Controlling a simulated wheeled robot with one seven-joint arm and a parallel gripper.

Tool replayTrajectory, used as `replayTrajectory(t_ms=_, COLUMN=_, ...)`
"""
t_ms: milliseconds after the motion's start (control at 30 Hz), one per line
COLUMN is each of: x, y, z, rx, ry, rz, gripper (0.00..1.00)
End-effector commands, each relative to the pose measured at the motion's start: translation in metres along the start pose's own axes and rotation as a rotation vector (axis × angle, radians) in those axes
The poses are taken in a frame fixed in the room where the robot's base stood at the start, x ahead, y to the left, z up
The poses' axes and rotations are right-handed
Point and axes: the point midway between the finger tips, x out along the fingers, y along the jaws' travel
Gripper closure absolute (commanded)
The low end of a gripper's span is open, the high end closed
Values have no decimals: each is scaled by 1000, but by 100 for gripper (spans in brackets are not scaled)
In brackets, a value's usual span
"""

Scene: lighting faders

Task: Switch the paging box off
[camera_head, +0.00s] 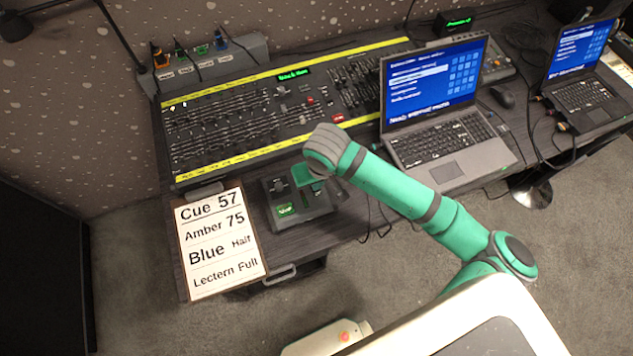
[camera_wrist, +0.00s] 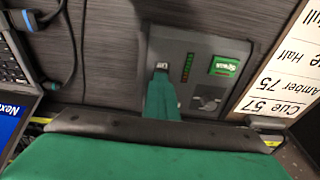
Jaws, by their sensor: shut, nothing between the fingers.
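A small dark box (camera_head: 296,207) sits near the front edge of the desk, beside the printed cue sheet. I take it to be the paging box; its label is too small to read. In the wrist view the box (camera_wrist: 203,48) shows a lit green display (camera_wrist: 224,66), a column of small level lights (camera_wrist: 188,67), a dark knob (camera_wrist: 207,103) and a small pale-edged switch (camera_wrist: 162,66). My gripper (camera_wrist: 161,76) is shut and empty, its green fingertips over the box at the switch. Whether they touch it I cannot tell. In the head view my wrist hides part of the box.
A large fader console (camera_head: 240,122) lies behind the box. A laptop (camera_head: 453,143) stands to the right, with cables (camera_head: 372,222) hanging near it. The cue sheet (camera_head: 221,243) lies left of the box. Another laptop (camera_head: 585,95) is at the far right.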

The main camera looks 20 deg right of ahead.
Motion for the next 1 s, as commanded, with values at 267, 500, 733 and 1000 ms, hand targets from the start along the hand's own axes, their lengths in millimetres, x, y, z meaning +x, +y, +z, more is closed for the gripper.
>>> replayTrajectory(t_ms=267, x=9, y=0, z=-6, rx=-2, ry=-20, rz=7, gripper=100)
replayTrajectory(t_ms=500, x=9, y=-1, z=-13, rx=-1, ry=-13, rz=2, gripper=100)
replayTrajectory(t_ms=733, x=9, y=-1, z=-13, rx=0, ry=-13, rz=2, gripper=100)
replayTrajectory(t_ms=1000, x=-20, y=1, z=-11, rx=-1, ry=-19, rz=7, gripper=100)
